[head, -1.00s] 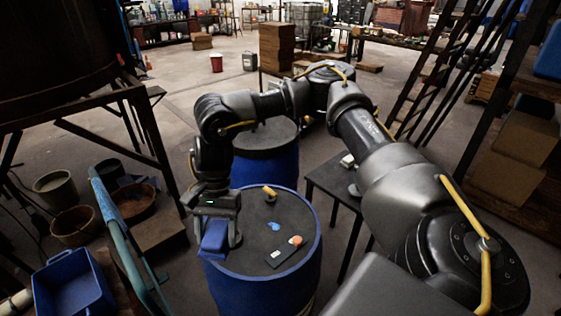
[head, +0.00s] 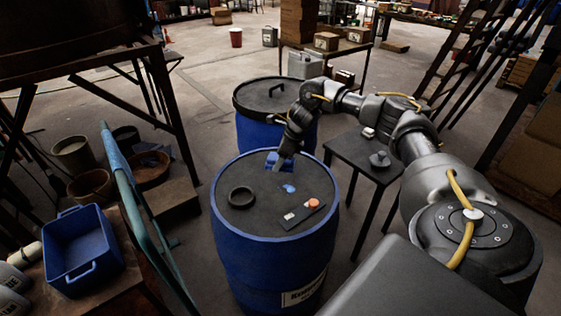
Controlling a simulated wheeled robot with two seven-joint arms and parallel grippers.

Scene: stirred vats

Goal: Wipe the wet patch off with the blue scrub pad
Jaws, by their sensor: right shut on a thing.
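My right gripper (head: 284,154) is shut on the blue scrub pad (head: 272,160), over the far edge of the near blue drum's black top (head: 255,222). I cannot tell whether the pad touches the top. A small bright blue wet patch (head: 289,188) lies on the top, nearer than the pad and slightly to its right. The pad is apart from it. My left gripper is not in view.
A black ring (head: 240,197) lies left on the drum top. A dark card (head: 296,216) with an orange piece (head: 313,204) lies at its right front. A second lidded drum (head: 262,128) stands behind. A small table (head: 352,152) is right; a blue tub (head: 80,250) is left.

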